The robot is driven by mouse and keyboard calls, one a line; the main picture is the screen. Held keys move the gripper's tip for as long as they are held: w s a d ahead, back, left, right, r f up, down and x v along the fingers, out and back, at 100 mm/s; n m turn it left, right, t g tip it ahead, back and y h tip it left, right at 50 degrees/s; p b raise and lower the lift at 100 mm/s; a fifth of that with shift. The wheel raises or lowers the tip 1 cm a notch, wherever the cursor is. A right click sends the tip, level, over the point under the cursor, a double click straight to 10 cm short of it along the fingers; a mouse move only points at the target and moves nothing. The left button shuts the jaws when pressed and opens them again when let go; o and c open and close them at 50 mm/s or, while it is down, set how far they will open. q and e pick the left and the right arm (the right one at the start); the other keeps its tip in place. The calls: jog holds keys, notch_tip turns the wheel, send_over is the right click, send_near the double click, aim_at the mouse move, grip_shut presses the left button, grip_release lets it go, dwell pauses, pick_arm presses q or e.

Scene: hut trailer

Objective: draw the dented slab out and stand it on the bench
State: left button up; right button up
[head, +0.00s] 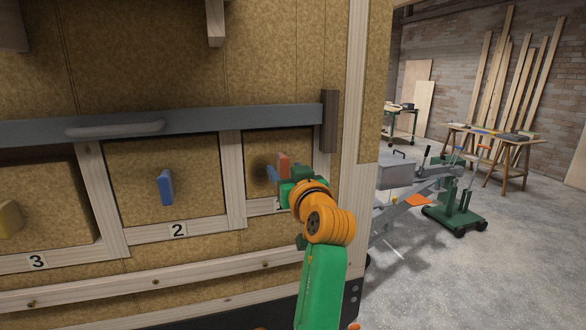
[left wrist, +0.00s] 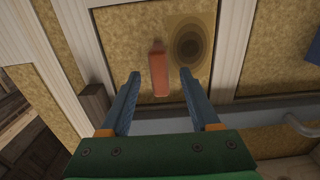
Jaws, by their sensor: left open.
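The dented slab (head: 255,150) is a speckled tan panel set in a pale wooden frame, with a dark round dent of rings in its face. In the left wrist view the slab (left wrist: 120,38) carries a red upright handle (left wrist: 158,74), left of the dent (left wrist: 190,42). My left gripper (left wrist: 160,76) is open, with a finger on each side of the handle in that view; I see no contact. In the head view my left gripper (head: 277,173) is at the red handle (head: 283,162) and partly hides the slab. My right gripper is not in view.
Panel 2 has a blue handle (head: 166,187); panel 3 has a yellow one (head: 10,219). A grey rail (head: 200,122) runs above the panels, ending at a dark wooden block (head: 329,120). A wooden workbench (head: 512,139) stands far right. Grey trailer gear (head: 400,173) is nearer.

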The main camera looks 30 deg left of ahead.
pick_arm(q)
jog(key=shift+w+a+r, duration=0.15)
jog(key=shift+w+a, duration=0.3)
jog(key=shift+a, duration=0.05)
jog(key=shift+w+a, duration=0.2)
jog(key=shift+a, duration=0.1)
jog(key=shift+f, duration=0.2)
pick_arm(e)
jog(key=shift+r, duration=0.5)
pick_arm(q)
jog(key=shift+d, duration=0.1)
jog(key=shift+c, duration=0.2)
grip_shut()
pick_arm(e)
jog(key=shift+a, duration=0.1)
pick_arm(q)
jog(key=shift+r, duration=0.1)
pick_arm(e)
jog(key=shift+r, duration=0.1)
pick_arm(q)
jog(key=shift+p, duration=0.3)
jog(key=b+v, duration=0.2)
jog(key=v, duration=0.5)
jog(key=shift+s+d, duration=0.15)
jog(key=shift+s, duration=0.05)
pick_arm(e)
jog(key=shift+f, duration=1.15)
